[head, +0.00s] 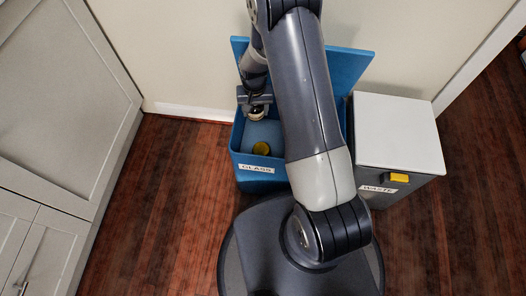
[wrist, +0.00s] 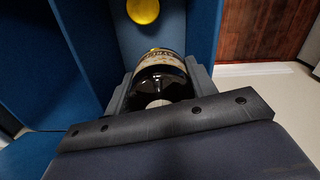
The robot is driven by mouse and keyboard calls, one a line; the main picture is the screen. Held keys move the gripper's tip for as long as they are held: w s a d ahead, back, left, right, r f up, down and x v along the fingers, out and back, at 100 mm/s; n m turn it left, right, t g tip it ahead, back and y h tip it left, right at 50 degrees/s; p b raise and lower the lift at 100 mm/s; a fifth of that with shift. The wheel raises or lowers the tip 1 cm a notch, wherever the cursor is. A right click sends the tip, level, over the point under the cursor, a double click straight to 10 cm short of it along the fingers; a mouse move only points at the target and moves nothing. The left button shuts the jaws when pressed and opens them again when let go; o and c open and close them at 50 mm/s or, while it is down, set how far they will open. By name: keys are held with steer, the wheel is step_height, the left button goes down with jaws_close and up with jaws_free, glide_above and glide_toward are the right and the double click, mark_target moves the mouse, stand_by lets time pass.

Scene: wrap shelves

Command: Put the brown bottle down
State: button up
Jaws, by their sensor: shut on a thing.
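The brown bottle (wrist: 158,82), dark with a pale printed label, is held between the jaws of my gripper (wrist: 160,92) in the wrist view. In the head view my gripper (head: 255,99) points down at the back left of the open blue bin marked GLASS (head: 256,185). Only a small end of the bottle (head: 257,114) shows below the jaws there. The bottle is over or just inside the bin's opening; I cannot tell how deep, or whether it touches anything. My arm hides the bin's right part.
A round yellow thing (head: 261,148) lies inside the blue bin. The blue lid (head: 348,68) stands open behind. A grey bin marked WASTE (head: 401,156), its white lid shut, stands to the right. Pale cabinets (head: 60,100) are at the left, with clear wood floor between.

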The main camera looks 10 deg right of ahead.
mark_target(255, 115)
step_height(255, 115, down, 4)
steer(key=shift+w+a+r+b, duration=0.15)
steer(key=shift+b, duration=0.75)
step_height(255, 115, down, 18)
steer(key=b, duration=0.5)
steer(key=shift+b, duration=0.4)
steer(key=o, duration=0.6)
steer(key=shift+f, duration=0.2)
steer(key=o, duration=0.4)
steer(key=shift+o, duration=0.2)
steer(key=shift+r, duration=0.1)
step_height(255, 115, up, 12)
steer(key=p, duration=0.4)
steer(key=shift+r, duration=0.1)
